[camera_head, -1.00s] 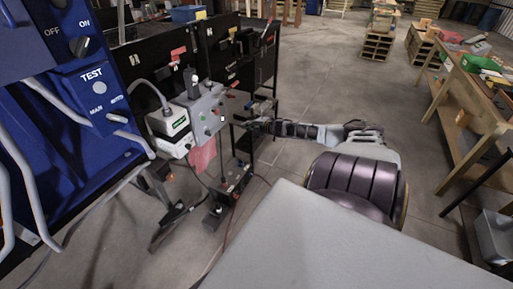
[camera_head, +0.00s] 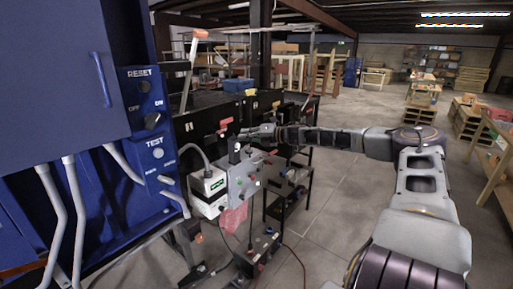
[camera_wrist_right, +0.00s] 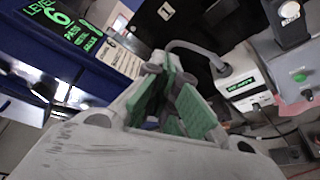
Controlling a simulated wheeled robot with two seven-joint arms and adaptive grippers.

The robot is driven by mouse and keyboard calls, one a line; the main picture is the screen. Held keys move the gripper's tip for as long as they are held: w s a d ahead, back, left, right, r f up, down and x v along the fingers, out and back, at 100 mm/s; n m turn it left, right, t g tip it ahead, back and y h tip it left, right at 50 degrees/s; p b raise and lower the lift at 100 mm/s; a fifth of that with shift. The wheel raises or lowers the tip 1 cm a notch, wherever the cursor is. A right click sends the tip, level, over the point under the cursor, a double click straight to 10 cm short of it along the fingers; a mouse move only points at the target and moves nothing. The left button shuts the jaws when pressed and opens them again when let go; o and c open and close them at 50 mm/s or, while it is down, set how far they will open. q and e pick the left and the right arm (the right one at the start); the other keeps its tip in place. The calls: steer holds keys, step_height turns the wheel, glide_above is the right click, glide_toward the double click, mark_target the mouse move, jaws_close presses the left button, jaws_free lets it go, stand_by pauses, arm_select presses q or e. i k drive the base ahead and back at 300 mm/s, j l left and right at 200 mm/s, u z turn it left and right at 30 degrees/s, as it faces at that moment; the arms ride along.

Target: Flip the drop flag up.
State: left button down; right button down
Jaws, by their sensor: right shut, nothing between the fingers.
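I cannot tell for certain which part is the drop flag. A small red piece (camera_head: 226,124) shows on the black conveyor housing (camera_head: 205,122), close to my right gripper. My right gripper (camera_head: 246,134) reaches left over the grey control panel (camera_head: 243,178), beside a dark knob on its top. Its green finger pads show in the right wrist view (camera_wrist_right: 174,100), shut with nothing held. No contact with a flag is visible. My left gripper is not in view.
A white box with a green display (camera_head: 208,188) stands left of the panel, and a red cloth (camera_head: 233,219) hangs below. A blue cabinet (camera_head: 85,130) with RESET and TEST switches fills the left. Open floor (camera_head: 345,205) lies to the right.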

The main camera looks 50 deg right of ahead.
mark_target(201, 34)
steer(key=z, duration=3)
steer(key=i+u, duration=0.15)
steer(key=i, duration=0.5)
steer(key=i+u, duration=0.15)
steer(key=i, duration=0.55)
steer(key=i+l+u, duration=0.15)
steer(key=i, duration=0.5)
